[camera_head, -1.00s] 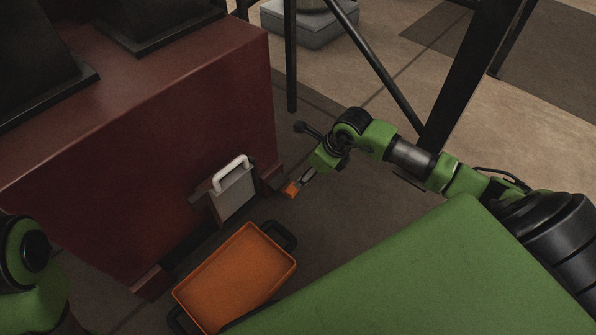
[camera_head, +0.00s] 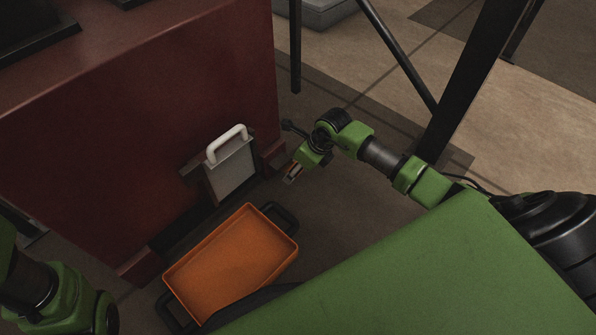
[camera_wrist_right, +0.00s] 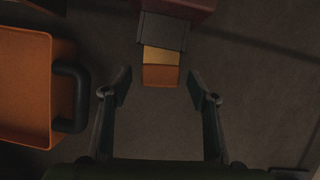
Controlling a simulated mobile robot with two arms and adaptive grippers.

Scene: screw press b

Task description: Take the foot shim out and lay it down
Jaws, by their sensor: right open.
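The foot shim (camera_wrist_right: 161,69) is a small orange block with a paler, yellowish upper part. In the right wrist view it sticks out from a dark grey foot (camera_wrist_right: 163,31) of the dark red press (camera_head: 140,130). My right gripper (camera_wrist_right: 158,85) is open, with one finger on each side of the shim and gaps between. In the head view my right gripper (camera_head: 291,176) is low beside the press's right corner, and the shim is hardly distinguishable there. Only links of my left arm show at the lower left; its gripper is out of view.
An orange tray (camera_head: 232,262) with black handles lies on the floor in front of the press; it also shows in the right wrist view (camera_wrist_right: 20,88). A grey plate with a white handle (camera_head: 229,163) stands at the press front. Black frame posts (camera_head: 470,80) rise behind my right arm.

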